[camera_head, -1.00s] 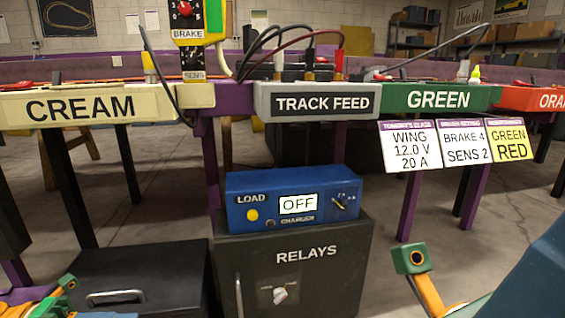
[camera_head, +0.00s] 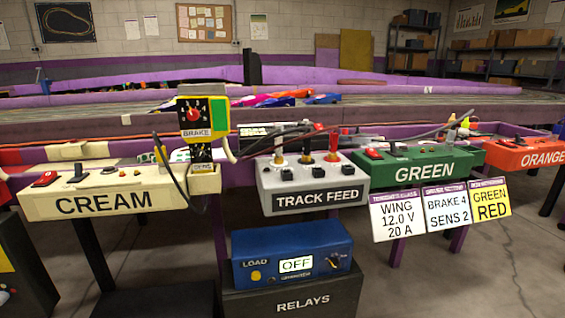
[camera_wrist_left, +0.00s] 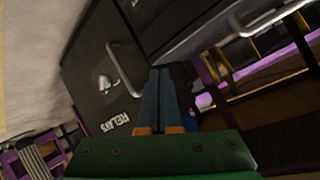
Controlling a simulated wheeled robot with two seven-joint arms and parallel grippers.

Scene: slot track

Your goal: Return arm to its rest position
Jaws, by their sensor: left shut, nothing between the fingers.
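My left gripper (camera_wrist_left: 160,100) shows in the left wrist view with its two dark fingers together and nothing between them. It points toward a black cabinet marked RELAYS (camera_wrist_left: 85,75), which has a handle and a small pale knob on its front. I cannot tell how far the fingertips are from the cabinet. In the head view neither gripper nor arm shows. The RELAYS cabinet (camera_head: 335,300) shows there only by its upper part, at the bottom edge.
A brake controller (camera_head: 193,120) stands between cream and track feed. Open floor lies at right.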

